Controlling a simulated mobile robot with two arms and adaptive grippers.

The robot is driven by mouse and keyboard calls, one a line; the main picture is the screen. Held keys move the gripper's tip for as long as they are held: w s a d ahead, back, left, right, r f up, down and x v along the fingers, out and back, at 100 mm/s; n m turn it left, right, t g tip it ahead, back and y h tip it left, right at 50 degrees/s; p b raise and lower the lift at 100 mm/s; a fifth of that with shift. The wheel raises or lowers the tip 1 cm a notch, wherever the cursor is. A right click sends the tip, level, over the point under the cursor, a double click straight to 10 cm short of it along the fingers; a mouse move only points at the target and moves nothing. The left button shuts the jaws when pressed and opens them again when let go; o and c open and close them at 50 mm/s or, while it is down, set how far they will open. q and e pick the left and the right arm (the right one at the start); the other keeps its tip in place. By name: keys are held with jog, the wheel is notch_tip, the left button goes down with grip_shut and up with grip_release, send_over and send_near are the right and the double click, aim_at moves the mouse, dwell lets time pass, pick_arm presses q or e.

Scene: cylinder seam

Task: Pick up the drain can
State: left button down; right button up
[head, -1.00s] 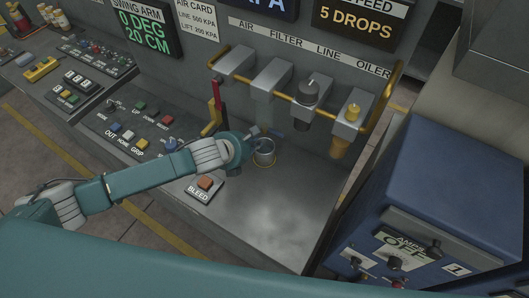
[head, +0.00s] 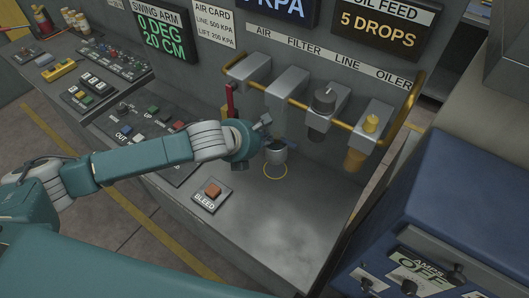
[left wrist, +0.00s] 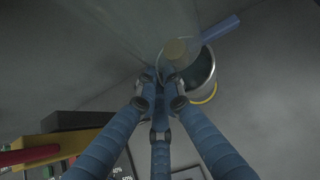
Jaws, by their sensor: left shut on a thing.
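The drain can (head: 276,155) is a small grey metal cylinder with an open, dark top. In the head view it hangs upright just above a yellow ring (head: 275,177) marked on the grey bench top. My left gripper (head: 268,143) is shut on the can near its rim, coming in from the left. In the left wrist view the can (left wrist: 203,75) shows beyond the blue fingers (left wrist: 163,85), with part of the yellow ring (left wrist: 208,96) below it. My right gripper is not in view.
Several filter units hang on a yellow pipe (head: 305,107) above and behind the can. A red lever (head: 229,100) stands behind my left wrist. The orange BLEED button (head: 212,190) is in front. A blue cabinet (head: 460,190) stands at right. The bench (head: 290,225) front is clear.

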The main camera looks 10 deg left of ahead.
pick_arm(q)
jog(key=s+a+b, duration=0.1)
jog(key=s+a, duration=0.2)
jog(key=s, duration=0.6)
jog(key=s+a, duration=0.4)
jog(key=s, duration=0.5)
jog(key=shift+a+f+b, duration=0.15)
jog(key=shift+a+b, duration=0.05)
jog(key=shift+b, duration=0.2)
